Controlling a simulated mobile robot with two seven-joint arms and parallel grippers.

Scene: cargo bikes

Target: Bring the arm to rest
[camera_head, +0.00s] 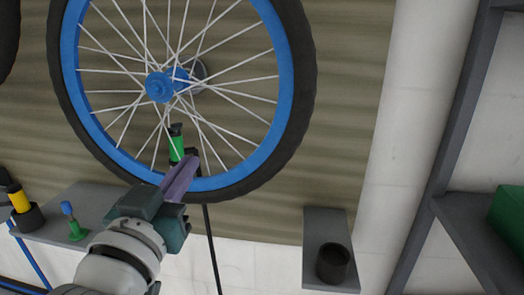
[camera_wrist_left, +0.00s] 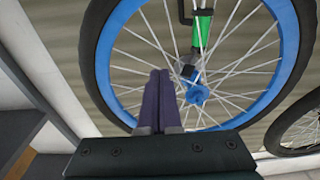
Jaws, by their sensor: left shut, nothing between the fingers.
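My left gripper (camera_head: 180,180) comes in from the lower left in the head view, its purple fingers pointing up and to the right in front of the wheel's lower rim. In the left wrist view the two fingers (camera_wrist_left: 160,100) lie side by side, shut, with nothing between them. They overlap the lower part of the blue-rimmed wheel (camera_head: 70,75); I cannot tell whether they touch it. The wheel also shows in the left wrist view (camera_wrist_left: 104,60). My right gripper is in neither view.
A green and black part (camera_head: 176,145) shows by the spokes. A grey shelf (camera_head: 45,232) at left holds a yellow-and-black tool (camera_head: 17,197) and a small blue-and-green item (camera_head: 73,222). A grey ledge (camera_head: 323,222) holds a dark cup (camera_head: 333,263). A green box (camera_head: 508,222) is at right.

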